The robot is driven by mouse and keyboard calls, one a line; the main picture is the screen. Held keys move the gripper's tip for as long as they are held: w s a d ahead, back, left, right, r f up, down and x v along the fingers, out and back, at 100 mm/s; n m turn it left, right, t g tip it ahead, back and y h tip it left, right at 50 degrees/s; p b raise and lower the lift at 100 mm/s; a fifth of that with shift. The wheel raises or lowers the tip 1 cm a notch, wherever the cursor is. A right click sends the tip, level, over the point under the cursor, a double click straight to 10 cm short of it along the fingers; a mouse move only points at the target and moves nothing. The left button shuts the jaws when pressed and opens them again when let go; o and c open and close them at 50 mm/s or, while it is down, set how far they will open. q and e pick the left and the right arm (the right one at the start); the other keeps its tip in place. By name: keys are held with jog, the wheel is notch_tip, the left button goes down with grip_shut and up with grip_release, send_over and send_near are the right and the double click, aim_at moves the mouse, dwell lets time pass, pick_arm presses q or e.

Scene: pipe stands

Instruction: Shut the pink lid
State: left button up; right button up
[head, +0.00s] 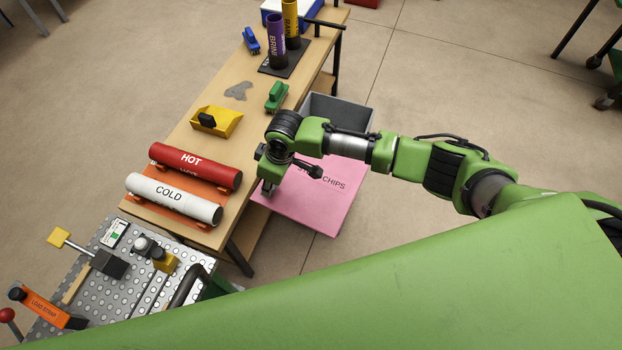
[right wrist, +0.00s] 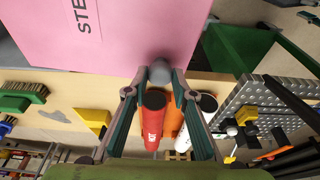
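The pink lid (head: 320,205) lies swung open beside the grey bin (head: 340,112), its dark lettering partly hidden by my right arm. In the right wrist view the lid (right wrist: 150,35) fills the upper part. A grey rounded knob (right wrist: 160,71) shows at the lid's near edge, between my right fingertips. My right gripper (head: 268,187) is at the lid's left edge, next to the bench. In the right wrist view its fingers (right wrist: 157,85) stand apart on either side of the knob, with no clear grip on it. My left gripper is not in view.
The wooden bench (head: 185,140) runs alongside the lid. It bears a red HOT pipe (head: 195,166), a white COLD pipe (head: 172,199), a yellow scoop (head: 218,121) and a green brush (head: 276,96). A perforated metal plate (head: 120,275) is at lower left. Floor right of the lid is clear.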

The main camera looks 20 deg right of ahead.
jog(key=shift+w, duration=0.1)
jog(key=shift+w+d+f+b, duration=0.15)
jog(key=shift+w+b, duration=0.8)
jog(key=shift+w, duration=0.8)
jog(key=o, duration=0.4)
jog(key=shift+w+d, duration=0.1)
jog(key=shift+w, duration=0.05)
jog(key=o, duration=0.3)
jog(key=shift+o, duration=0.2)
